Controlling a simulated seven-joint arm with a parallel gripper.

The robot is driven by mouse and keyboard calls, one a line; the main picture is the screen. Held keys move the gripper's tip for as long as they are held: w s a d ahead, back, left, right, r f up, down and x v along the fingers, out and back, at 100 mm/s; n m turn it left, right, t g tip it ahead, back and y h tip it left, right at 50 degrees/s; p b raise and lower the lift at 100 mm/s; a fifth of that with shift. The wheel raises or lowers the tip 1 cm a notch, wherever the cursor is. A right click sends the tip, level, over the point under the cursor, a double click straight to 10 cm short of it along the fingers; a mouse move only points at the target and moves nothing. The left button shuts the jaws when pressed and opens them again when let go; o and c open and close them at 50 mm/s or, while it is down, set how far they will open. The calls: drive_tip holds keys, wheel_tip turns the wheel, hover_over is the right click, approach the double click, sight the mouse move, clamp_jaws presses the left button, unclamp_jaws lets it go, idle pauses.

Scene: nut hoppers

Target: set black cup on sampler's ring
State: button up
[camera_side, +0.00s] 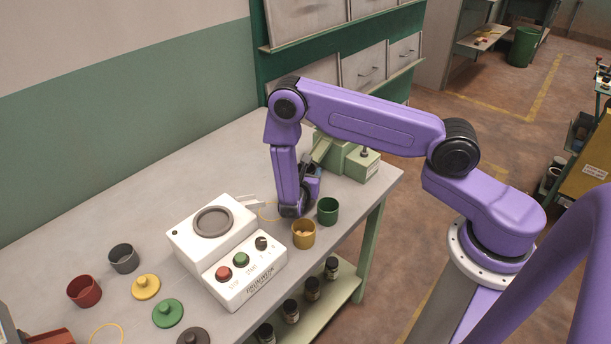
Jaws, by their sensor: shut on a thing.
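The sampler is a white box (261,277) with a red and a green button and a dark knob. Its round dark grey ring (212,222) lies bare on the raised rear part. My gripper (312,186) is low over the bench, right of the sampler and beside the pale green machine. It is shut on a dark thing that appears to be the black cup, mostly hidden by my wrist. A yellow cup (304,236) with pale contents and a green cup (328,212) stand just in front and to the right of my gripper.
A red cup (84,292) and a slate-grey cup (123,259) stand left of the sampler. Yellow (146,287), green (168,313) and dark (193,338) knobbed lids lie in front of them. The pale green machine (362,165) stands at the bench's right end.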

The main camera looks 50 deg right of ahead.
drive_tip(key=shift+a+f, duration=0.1)
drive_tip(key=shift+f, duration=0.15)
drive_tip(key=o, duration=1.1)
drive_tip(key=shift+f, duration=0.15)
drive_tip(key=shift+o, duration=0.2)
